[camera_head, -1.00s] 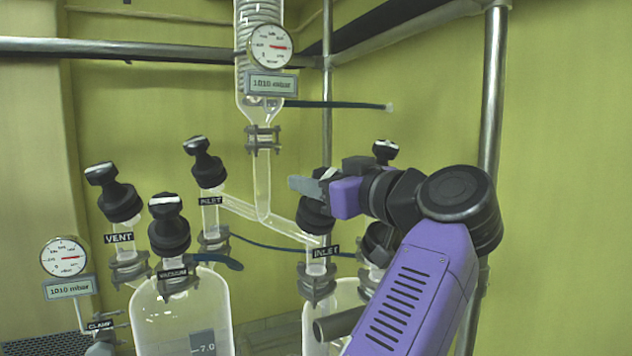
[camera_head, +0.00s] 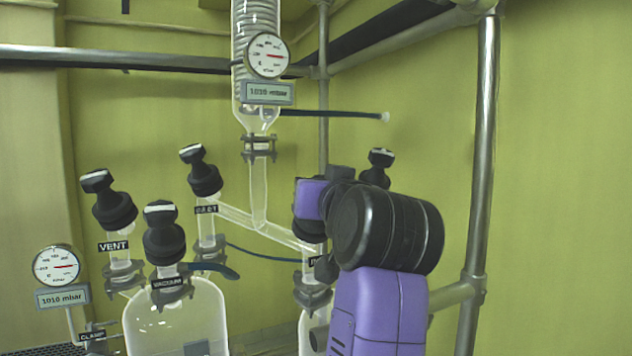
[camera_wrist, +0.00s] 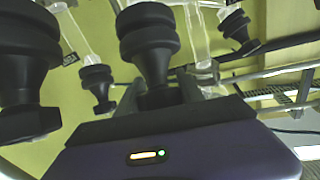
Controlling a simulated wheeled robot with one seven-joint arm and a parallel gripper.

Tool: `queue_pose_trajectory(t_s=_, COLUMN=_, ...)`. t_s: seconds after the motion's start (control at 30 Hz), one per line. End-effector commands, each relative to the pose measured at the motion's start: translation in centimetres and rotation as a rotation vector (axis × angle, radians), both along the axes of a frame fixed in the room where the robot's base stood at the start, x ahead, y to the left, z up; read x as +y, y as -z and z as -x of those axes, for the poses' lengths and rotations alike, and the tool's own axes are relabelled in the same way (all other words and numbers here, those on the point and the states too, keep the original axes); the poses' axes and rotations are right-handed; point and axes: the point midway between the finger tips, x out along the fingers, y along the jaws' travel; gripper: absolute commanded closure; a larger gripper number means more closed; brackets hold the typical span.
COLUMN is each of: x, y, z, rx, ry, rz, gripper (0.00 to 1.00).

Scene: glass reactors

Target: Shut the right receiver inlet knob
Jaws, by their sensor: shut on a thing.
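The right receiver inlet knob is a black ribbed cap on a glass neck. In the head view only part of this inlet knob (camera_head: 307,230) shows, behind and below my purple gripper (camera_head: 311,198). The rest of it and my fingertips are hidden there. In the wrist view, the black knob (camera_wrist: 150,42) fills the upper middle, and its narrower handle end sits between the grey fingers of my gripper (camera_wrist: 166,92). My gripper is shut on that handle. The inlet label is mostly covered by my arm.
Left of my gripper stand the left inlet knob (camera_head: 203,172), the vent knob (camera_head: 108,200) and the vacuum knob (camera_head: 162,235). Another black knob (camera_head: 378,168) is just behind my arm. A steel post (camera_head: 484,150) rises at the right. A glass column with a gauge (camera_head: 267,55) hangs above.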

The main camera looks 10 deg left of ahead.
Motion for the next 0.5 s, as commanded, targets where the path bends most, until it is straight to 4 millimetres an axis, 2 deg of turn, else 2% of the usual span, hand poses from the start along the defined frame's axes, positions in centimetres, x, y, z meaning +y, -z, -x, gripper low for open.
queue_pose_trajectory(t_s=0.5, x=-0.36, y=0.15, z=-0.12, rx=0.052, ry=0.151, rz=-0.071, gripper=0.96)
